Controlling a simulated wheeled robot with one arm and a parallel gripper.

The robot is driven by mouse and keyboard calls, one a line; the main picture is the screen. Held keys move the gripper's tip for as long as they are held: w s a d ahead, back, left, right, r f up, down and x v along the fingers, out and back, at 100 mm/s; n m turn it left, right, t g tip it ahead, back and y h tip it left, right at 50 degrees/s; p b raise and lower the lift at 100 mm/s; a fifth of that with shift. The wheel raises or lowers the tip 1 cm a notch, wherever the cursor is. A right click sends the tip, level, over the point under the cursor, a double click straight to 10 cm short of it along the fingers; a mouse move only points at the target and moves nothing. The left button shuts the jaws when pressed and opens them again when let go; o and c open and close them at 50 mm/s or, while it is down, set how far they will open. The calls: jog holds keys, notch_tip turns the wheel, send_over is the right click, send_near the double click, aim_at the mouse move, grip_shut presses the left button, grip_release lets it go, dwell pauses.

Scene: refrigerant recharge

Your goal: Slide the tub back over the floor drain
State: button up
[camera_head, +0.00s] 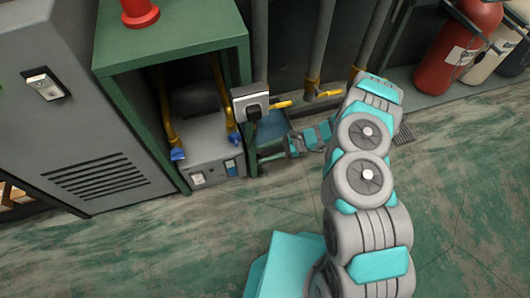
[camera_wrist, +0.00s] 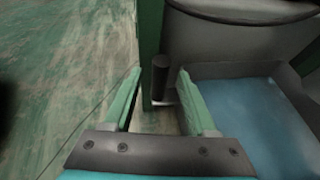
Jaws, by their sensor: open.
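The tub (camera_head: 273,121) stands on the floor right of the green cabinet, partly hidden by the cabinet post and my arm. In the wrist view the tub's grey rim (camera_wrist: 296,92) surrounds a blue surface at the right. My gripper (camera_head: 264,157) is low beside the tub's near side. In the wrist view my gripper (camera_wrist: 159,76) is open, its green fingers on either side of a short dark upright handle (camera_wrist: 160,76). I cannot tell whether either finger touches it. The floor drain grate (camera_head: 403,134) lies right of my arm, apart from the tub.
The green cabinet (camera_head: 172,58) holds a grey machine, and its post stands close to my gripper. Pipes with yellow handles (camera_head: 328,93) run behind the tub. A red cylinder (camera_head: 455,55) stands at the upper right. The floor in front is clear.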

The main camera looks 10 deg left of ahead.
grip_shut()
dwell(0.3)
dwell(1.1)
